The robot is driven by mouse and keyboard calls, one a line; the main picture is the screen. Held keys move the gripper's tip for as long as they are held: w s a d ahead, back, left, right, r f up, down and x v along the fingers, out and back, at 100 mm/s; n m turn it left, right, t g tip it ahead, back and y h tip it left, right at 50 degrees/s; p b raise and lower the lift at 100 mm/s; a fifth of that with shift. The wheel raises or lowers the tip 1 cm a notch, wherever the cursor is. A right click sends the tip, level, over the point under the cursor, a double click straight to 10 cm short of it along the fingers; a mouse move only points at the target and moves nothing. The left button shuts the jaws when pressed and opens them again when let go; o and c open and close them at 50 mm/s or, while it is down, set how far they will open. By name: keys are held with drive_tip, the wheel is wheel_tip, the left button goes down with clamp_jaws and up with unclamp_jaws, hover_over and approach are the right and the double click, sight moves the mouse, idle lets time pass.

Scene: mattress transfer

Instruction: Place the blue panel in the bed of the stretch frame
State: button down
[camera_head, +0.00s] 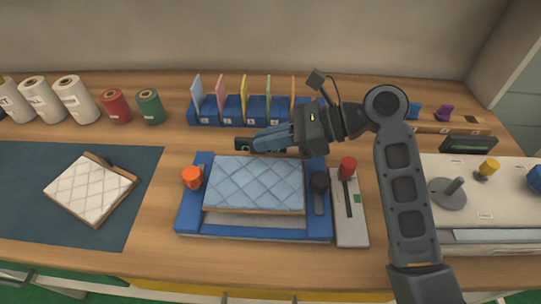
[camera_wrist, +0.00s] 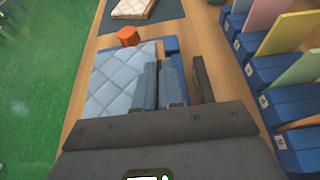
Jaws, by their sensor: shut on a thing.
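The blue panel (camera_head: 255,183) is a light blue quilted pad with a wooden edge along its near side. It lies flat over the bed of the blue stretch frame (camera_head: 188,220), and a grey strip of the bed shows at its near side. Whether it rests fully on the bed is not clear. My gripper (camera_head: 266,141) is at the panel's far edge, shut on it. In the wrist view, the panel (camera_wrist: 108,75) spreads left of my two close fingers (camera_wrist: 160,70), which hide part of it.
A red-knobbed slider box (camera_head: 350,215) stands right of the frame. Blue holders (camera_head: 232,110) with coloured cards stand behind. A white quilted pad (camera_head: 90,188) lies on the dark mat at left.

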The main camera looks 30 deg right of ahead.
sight(272, 154)
drive_tip(key=shift+f, duration=1.95)
drive_tip(key=c, duration=1.3)
unclamp_jaws()
drive_tip(key=shift+f, duration=0.1)
drive_tip(key=shift+o, duration=0.2)
drive_tip(key=shift+s+d+r+p, duration=0.1)
drive_tip(key=shift+d+r+p, duration=0.1)
drive_tip(key=shift+r+p, duration=0.2)
drive_tip(key=p+v, duration=0.5)
drive_tip(key=v, duration=0.6)
drive_tip(key=shift+s+d, duration=0.1)
drive_tip(key=shift+d, duration=0.05)
